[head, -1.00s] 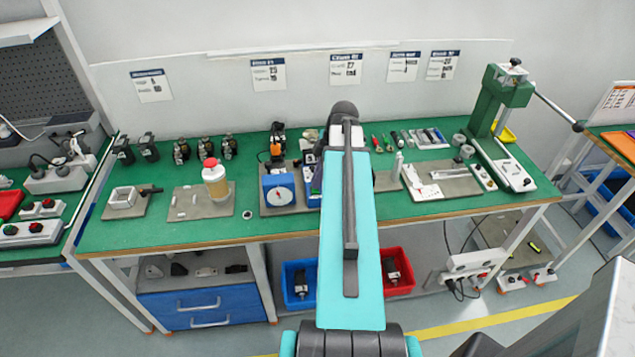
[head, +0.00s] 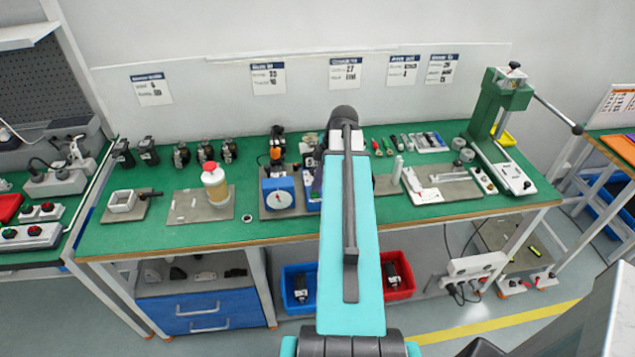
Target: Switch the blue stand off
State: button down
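A blue box-shaped stand with a round white dial on its front (head: 279,193) sits on a grey mat at the middle of the green bench. A black and orange device (head: 277,150) stands just behind it. Another dark blue piece (head: 314,187) to its right is partly covered by my arm. I cannot make out a switch on the stand or whether it is on. My turquoise arm rises through the middle of the head view, just right of the stand. My gripper's fingers do not show.
A bottle with a red top (head: 215,184) stands left of the stand. A green press with a long lever (head: 497,105) stands at the right.

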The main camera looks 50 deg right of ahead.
jog(key=shift+s+a+f, duration=0.45)
jog(key=shift+s+f, duration=0.1)
jog(key=shift+f, duration=0.05)
jog(key=shift+r, duration=0.15)
jog(key=r+p, duration=0.2)
jog(key=r, duration=0.2)
jog(key=shift+w+d+r+p, duration=0.2)
jog(key=shift+w+r+p, duration=0.1)
jog(key=shift+w+p, duration=0.1)
jog(key=w+d+b+v, duration=0.1)
jog(key=b+v, duration=0.1)
jog(key=v, duration=0.8)
jog(key=shift+r+b, duration=0.15)
jog(key=shift+b, duration=0.15)
jog(key=shift+s, duration=0.1)
